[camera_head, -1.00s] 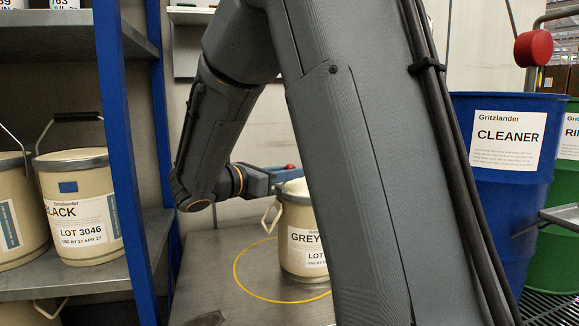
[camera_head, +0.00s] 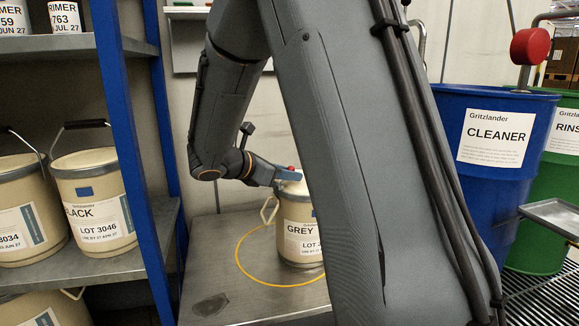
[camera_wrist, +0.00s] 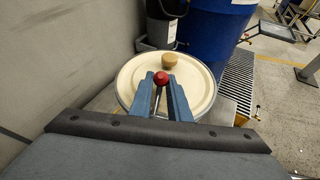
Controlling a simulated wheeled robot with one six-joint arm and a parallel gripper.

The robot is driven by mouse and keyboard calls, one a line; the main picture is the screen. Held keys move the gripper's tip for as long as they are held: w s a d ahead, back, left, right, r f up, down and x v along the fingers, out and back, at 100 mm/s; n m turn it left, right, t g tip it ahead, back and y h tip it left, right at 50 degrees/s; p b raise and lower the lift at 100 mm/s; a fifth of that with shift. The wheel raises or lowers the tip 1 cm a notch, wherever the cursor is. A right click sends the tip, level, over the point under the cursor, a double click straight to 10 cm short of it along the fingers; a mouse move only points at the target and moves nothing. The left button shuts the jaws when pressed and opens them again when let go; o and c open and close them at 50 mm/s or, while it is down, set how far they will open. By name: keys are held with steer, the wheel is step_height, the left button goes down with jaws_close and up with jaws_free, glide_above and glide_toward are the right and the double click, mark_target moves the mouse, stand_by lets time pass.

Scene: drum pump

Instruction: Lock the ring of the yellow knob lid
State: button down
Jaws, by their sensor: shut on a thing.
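The pail labelled GREY (camera_head: 300,231) stands upright on the grey table, within a yellow circle. In the wrist view its cream lid (camera_wrist: 200,85) carries a tan-yellow knob (camera_wrist: 169,60), with a metal ring around the lid's edge. My gripper (camera_wrist: 161,84) reaches over the near side of the lid, its blue fingers shut on a red-tipped ring lever (camera_wrist: 161,77). The gripper also shows in the head view (camera_head: 280,176), at the pail's top left. The lever's lower part and the near side of the ring are hidden by the fingers; I cannot tell whether the ring is fully closed.
A blue CLEANER drum (camera_head: 465,185) and a green drum (camera_head: 550,215) stand to the right. A blue-framed shelf (camera_head: 95,265) with more pails, one labelled BLACK (camera_head: 88,195), is at the left. The table (camera_head: 212,255) left of the pail is mostly clear.

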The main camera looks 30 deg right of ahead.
stand_by(0.3)
steer(key=c, duration=1.7)
jaws_free()
steer(key=shift+o, duration=0.2)
steer(key=p+v, duration=0.2)
steer(key=v, duration=0.5)
steer(key=shift+a+r, duration=0.15)
steer(key=shift+a, duration=0.2)
steer(key=shift+s, duration=0.1)
